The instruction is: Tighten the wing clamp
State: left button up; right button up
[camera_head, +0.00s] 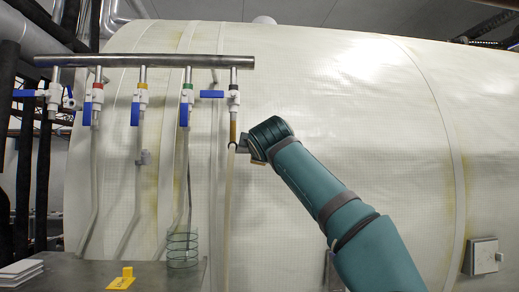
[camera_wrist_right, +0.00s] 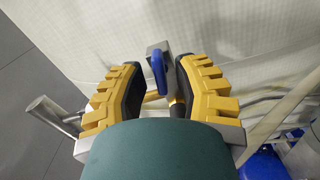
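My right arm reaches up from the lower right in the head view. Its gripper (camera_head: 241,148) is beside the lower end of the rightmost valve's brown fitting (camera_head: 233,128). In the wrist view my right gripper (camera_wrist_right: 158,66) is open, its yellow, dark-padded fingers spread apart. A blue lever-like part (camera_wrist_right: 158,76) on a grey metal block (camera_wrist_right: 160,50) shows in the gap, with space to both fingers. I cannot tell for sure whether this blue part is the wing clamp or a valve handle. My left gripper is not in view.
A metal manifold (camera_head: 145,60) carries several blue-handled valves and pale hoses in front of a large white insulated tank (camera_head: 330,110). A wire coil (camera_head: 183,248) and a yellow block (camera_head: 124,278) sit on the grey table (camera_head: 75,270). White plates (camera_head: 20,270) lie at left.

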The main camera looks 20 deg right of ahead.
jog(key=b+v, duration=0.3)
jog(key=v, duration=0.2)
dwell(0.4)
jog(key=shift+p+x, duration=1.45)
jog(key=shift+x, duration=1.15)
